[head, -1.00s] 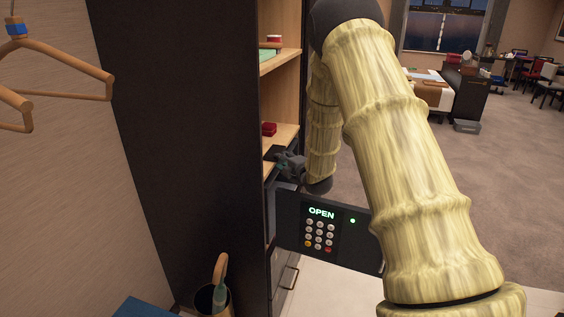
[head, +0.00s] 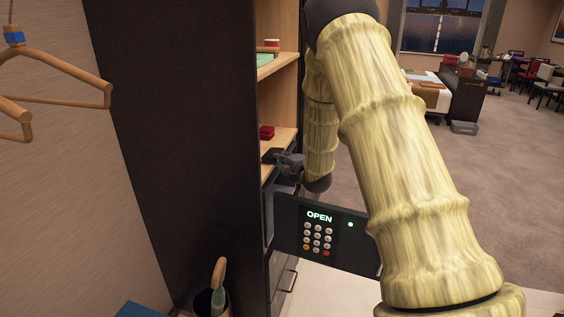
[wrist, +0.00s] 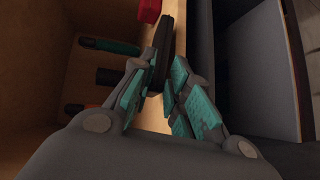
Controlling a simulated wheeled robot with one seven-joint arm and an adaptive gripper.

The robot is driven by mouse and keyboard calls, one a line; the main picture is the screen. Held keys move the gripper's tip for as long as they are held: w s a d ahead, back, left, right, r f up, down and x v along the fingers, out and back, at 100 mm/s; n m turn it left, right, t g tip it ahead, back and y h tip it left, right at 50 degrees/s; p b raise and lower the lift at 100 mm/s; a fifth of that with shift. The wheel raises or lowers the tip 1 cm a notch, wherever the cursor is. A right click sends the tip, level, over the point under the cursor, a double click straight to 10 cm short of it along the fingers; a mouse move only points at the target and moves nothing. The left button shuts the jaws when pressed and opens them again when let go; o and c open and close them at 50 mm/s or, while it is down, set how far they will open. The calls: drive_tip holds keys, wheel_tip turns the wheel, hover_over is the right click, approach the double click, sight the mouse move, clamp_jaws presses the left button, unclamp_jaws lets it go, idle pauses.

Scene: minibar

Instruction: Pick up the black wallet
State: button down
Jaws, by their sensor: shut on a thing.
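The black wallet (wrist: 163,52) shows in the wrist view as a dark, narrow slab seen nearly edge-on. Its near end is between the fingers of my gripper (wrist: 164,98), which is shut on it. In the head view my gripper (head: 287,163) is at the front of the wooden shelf, with a dark edge of the wallet (head: 268,155) just left of it. Much of the wallet is hidden there by the cabinet side and the gripper.
A red box (head: 266,132) sits on the shelf behind the wallet. In the wrist view, a teal-handled item (wrist: 110,46) and a dark cylinder (wrist: 110,76) lie left. Below the shelf, the safe door (head: 318,235) stands open, its panel reading OPEN.

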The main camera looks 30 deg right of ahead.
drive_tip(key=r+p+v, duration=0.1)
drive_tip(key=r+v, duration=0.1)
drive_tip(key=v, duration=1.2)
drive_tip(key=shift+a+r, duration=0.15)
drive_tip(key=shift+r, duration=0.05)
